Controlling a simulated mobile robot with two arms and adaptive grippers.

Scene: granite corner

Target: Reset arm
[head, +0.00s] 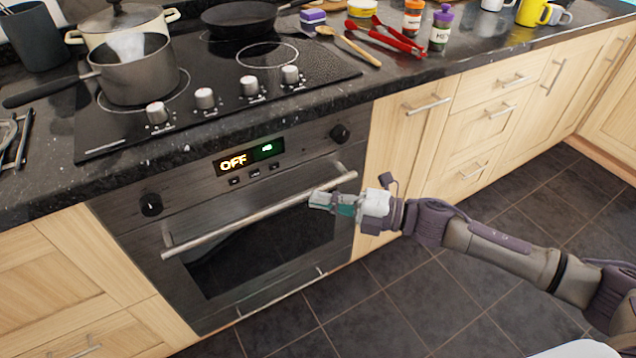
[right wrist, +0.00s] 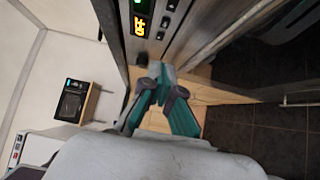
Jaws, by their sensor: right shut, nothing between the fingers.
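My right gripper (head: 322,203) is in front of the oven, close to the right part of the oven door handle (head: 245,223) in the head view. I cannot tell whether it touches the handle. Its fingers are shut and hold nothing; they also show in the right wrist view (right wrist: 158,72), pointing toward the oven front. My right arm reaches in from the right edge. The oven (head: 260,250) is closed, and its display reads OFF. My left gripper is not in view.
The black counter (head: 300,130) holds a hob with a steel saucepan (head: 137,75), a cream pot, and a frying pan (head: 240,14). The dark tiled floor (head: 400,305) is clear.

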